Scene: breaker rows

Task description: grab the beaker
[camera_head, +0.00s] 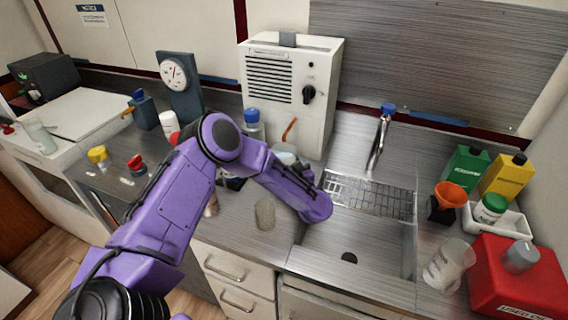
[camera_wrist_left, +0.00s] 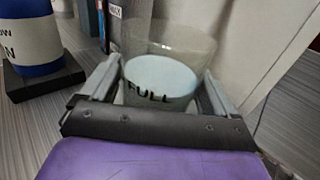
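In the left wrist view a clear beaker (camera_wrist_left: 178,42) with pale contents stands between the fingers of my left gripper (camera_wrist_left: 162,80). Dark letters reading "FULL" show low on it. The two fingers are spread wide, one on each side of the beaker; whether they touch its wall I cannot tell. A glassy vessel (camera_head: 285,152) shows partly just behind that forearm, in front of the white box. My right gripper is not in view.
The white box (camera_head: 291,85) stands close behind. A blue bottle (camera_wrist_left: 33,38) on a black base is left of the beaker. Another glass (camera_head: 265,214) stands near the counter edge, left of the sink (camera_head: 350,245). A large beaker (camera_head: 448,264) stands beside the red container (camera_head: 518,285).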

